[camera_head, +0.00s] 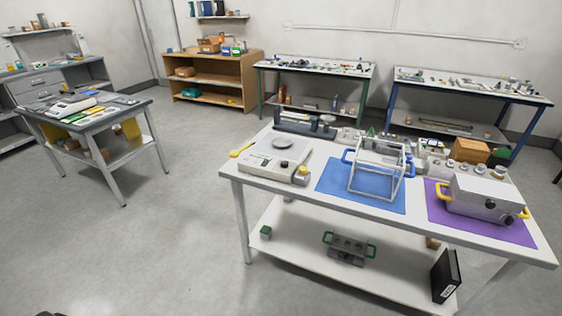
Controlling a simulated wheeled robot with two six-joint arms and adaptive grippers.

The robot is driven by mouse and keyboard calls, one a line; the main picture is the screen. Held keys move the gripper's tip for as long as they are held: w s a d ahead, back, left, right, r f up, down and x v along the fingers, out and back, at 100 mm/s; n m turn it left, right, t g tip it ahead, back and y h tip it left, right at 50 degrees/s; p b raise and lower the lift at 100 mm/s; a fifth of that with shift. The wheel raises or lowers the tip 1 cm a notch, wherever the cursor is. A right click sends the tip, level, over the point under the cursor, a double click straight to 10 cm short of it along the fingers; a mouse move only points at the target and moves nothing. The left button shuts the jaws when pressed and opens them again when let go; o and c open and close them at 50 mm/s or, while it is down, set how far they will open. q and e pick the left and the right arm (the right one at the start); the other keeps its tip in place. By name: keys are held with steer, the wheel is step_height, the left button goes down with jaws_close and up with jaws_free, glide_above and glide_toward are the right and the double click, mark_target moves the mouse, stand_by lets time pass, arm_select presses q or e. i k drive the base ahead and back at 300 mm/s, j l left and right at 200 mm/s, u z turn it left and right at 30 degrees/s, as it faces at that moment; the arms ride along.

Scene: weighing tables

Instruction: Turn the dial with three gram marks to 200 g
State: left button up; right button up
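No dial with three gram marks can be made out; any marks are too small to read. Dial-like parts show on the near white table (235,173). A white balance (262,165) with a round pan has a yellow-topped knob (303,171) at its front right corner. A grey metal box (480,190) with yellow handles has dark round knobs (508,219) on its front. A unit with several round knobs (477,170) stands behind that box.
A clear-walled frame (377,170) with blue handles stands on a blue mat (335,190). The metal box stands on a purple mat (520,234). A black binder (446,276) stands on the lower shelf. A grey table (135,106) is at left. Open floor (150,240) lies between.

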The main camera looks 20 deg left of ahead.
mark_target(283, 164)
steer(key=i+j+u, duration=0.35)
steer(key=j, duration=0.15)
steer(key=i+j+u, duration=0.2)
steer(key=j+u, duration=0.15)
steer(key=j, duration=0.15)
steer(key=i+j+u, duration=0.3)
steer(key=i+j, duration=0.05)
steer(key=j, duration=0.1)
